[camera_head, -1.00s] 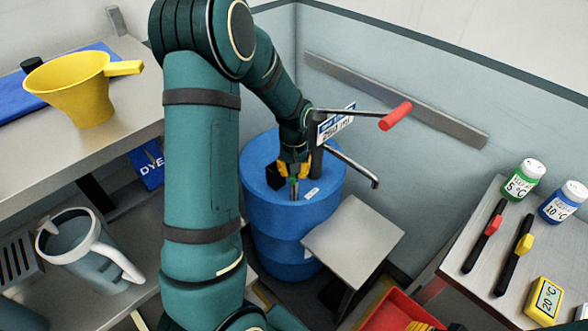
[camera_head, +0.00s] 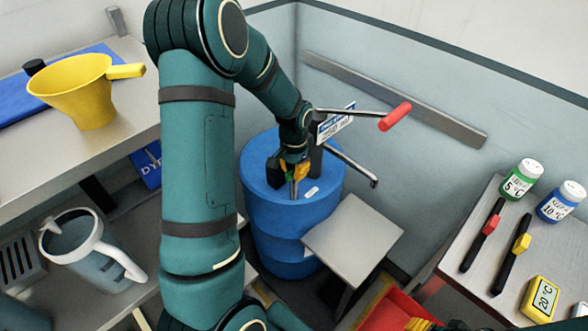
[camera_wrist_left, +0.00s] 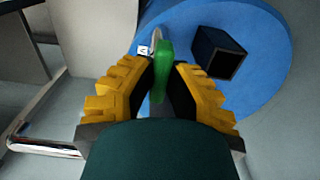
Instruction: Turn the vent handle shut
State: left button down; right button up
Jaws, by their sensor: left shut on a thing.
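The blue drum (camera_head: 268,220) stands in the corner. My left gripper (camera_head: 296,182) points down at its top. In the left wrist view the yellow fingers (camera_wrist_left: 163,88) are shut on the green vent handle (camera_wrist_left: 163,65), and the blue drum top (camera_wrist_left: 255,70) lies below. A small metal part (camera_wrist_left: 156,36) shows at the handle's far end. A small white label (camera_wrist_left: 144,50) sits beside it. The fingers largely hide the handle in the head view. Yellow ribbed pieces (camera_head: 424,325) at the bottom edge may be my right gripper; its state is unclear.
A pump crank with a red grip (camera_head: 395,117) and a metal spout (camera_head: 352,165) rise behind. A grey stool (camera_head: 352,238) stands right of the drum. Side benches hold a yellow funnel (camera_head: 80,92) and bottles (camera_head: 521,180).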

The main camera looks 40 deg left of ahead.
pick_arm(q)
jog(key=shift+s+f, duration=0.1)
dwell(0.3)
jog(key=c, duration=0.9)
grip_release()
jog(key=shift+c, duration=0.2)
jog(key=shift+r, duration=0.5)
notch_tip(320, 180, up, 11)
